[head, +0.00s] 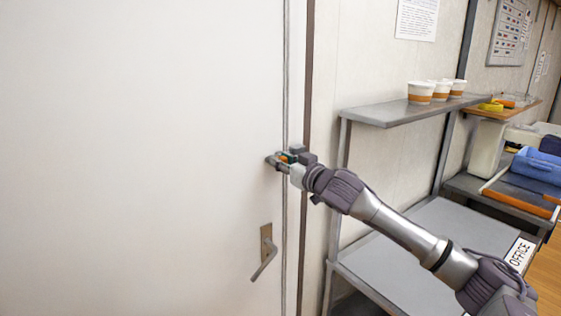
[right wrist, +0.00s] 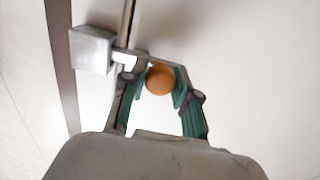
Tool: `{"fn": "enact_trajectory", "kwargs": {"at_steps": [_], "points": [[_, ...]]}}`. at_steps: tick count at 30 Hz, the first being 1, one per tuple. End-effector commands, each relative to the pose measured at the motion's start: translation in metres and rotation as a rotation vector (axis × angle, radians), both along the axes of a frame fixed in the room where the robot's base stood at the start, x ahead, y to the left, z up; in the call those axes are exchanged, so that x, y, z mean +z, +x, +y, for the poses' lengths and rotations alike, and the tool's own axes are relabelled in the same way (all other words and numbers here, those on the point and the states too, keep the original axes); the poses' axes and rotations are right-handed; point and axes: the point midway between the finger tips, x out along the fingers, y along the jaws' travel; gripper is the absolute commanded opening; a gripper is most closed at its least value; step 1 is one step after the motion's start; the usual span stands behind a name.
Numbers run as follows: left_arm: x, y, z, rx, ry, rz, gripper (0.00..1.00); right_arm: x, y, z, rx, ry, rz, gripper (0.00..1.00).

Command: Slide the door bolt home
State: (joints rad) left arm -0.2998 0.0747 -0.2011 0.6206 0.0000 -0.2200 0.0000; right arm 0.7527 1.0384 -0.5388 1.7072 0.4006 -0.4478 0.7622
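The white door (head: 140,150) fills the left of the head view, its edge gap beside a dark frame strip. A small metal bolt (head: 271,161) sits above the door handle, mostly hidden by my right gripper (head: 286,158). In the right wrist view, an orange round knob (right wrist: 159,79) lies between the green-padded fingers of my right gripper (right wrist: 161,84). The fingers appear closed on both sides of the knob. A silver keeper block (right wrist: 92,50) is on the frame side; a short bar spans towards it. I cannot tell how deep the bar sits. My left gripper is out of view.
A lever handle (head: 265,252) is on the door below the bolt. A metal shelf rack (head: 385,110) with several cups (head: 421,92) stands right of the frame, near my right arm. The door face on the left is clear.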

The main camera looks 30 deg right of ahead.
Motion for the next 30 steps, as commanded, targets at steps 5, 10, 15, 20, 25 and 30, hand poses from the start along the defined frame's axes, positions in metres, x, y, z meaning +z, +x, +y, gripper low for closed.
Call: {"fn": "enact_trajectory", "kwargs": {"at_steps": [5, 10, 15, 20, 25, 30], "points": [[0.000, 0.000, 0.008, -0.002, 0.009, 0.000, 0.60, 0.001, 0.000, 0.001, 0.002, 0.000, -0.001, 0.52], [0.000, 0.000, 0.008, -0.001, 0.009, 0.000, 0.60, 0.000, 0.000, 0.002, 0.003, 0.000, -0.001, 0.52], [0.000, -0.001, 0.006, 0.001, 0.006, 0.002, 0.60, -0.001, -0.006, 0.001, 0.004, 0.000, 0.001, 0.52], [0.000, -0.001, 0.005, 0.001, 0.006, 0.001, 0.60, -0.002, -0.029, -0.002, 0.004, -0.004, 0.003, 0.52], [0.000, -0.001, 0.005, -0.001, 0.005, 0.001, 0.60, -0.003, -0.059, -0.005, 0.002, -0.002, 0.005, 0.52], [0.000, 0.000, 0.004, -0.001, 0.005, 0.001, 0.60, -0.003, -0.082, -0.008, 0.001, 0.000, 0.005, 0.52]]}}
